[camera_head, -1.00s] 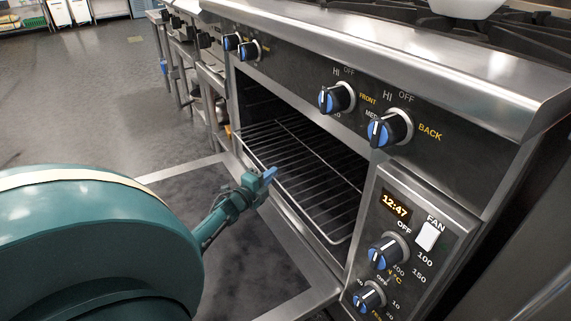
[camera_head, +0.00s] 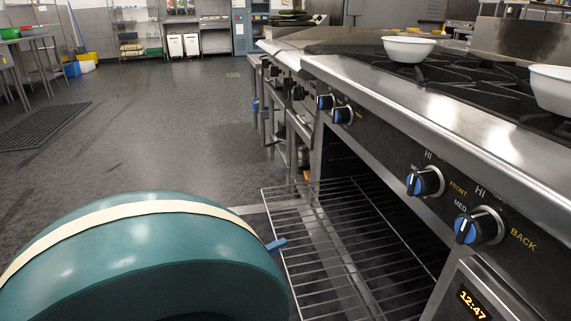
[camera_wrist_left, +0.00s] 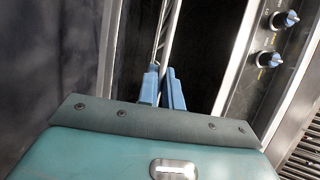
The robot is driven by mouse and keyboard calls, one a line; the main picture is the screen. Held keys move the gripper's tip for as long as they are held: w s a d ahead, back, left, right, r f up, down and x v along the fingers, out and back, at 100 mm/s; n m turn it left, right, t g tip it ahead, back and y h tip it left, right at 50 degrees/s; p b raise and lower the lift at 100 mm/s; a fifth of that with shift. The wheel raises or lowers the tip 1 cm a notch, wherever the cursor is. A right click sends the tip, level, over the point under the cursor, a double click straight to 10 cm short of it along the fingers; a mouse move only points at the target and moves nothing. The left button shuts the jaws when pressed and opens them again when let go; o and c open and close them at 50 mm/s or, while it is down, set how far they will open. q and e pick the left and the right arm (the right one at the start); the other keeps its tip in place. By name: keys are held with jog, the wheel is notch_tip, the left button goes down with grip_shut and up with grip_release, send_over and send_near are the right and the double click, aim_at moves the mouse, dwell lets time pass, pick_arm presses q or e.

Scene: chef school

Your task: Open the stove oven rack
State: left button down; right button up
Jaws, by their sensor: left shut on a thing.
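The wire oven rack (camera_head: 335,238) extends out of the oven opening (camera_head: 362,165) over the lowered oven door (camera_head: 250,210), of which only a part shows. My left gripper (camera_head: 277,244) is at the rack's left front edge, mostly hidden behind my teal arm; one blue fingertip shows. In the left wrist view, the blue fingers (camera_wrist_left: 163,92) are closed on the rack's front wire (camera_wrist_left: 169,42). My right gripper is in no view.
The stove's front has blue-black knobs (camera_head: 424,181) above the oven. White bowls (camera_head: 408,48) stand on the burner grates (camera_head: 460,75). The floor (camera_head: 180,130) to the left is open, with a dark mat (camera_head: 40,127) farther off.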

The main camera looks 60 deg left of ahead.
pick_arm(q)
jog(key=c, duration=1.6)
grip_release()
jog(key=shift+o, duration=0.2)
jog(key=shift+s, duration=0.1)
jog(key=s+d+p, duration=0.1)
jog(key=s+p, duration=0.1)
jog(key=s, duration=1.1)
jog(key=shift+d+p, duration=0.2)
jog(key=shift+p, duration=0.1)
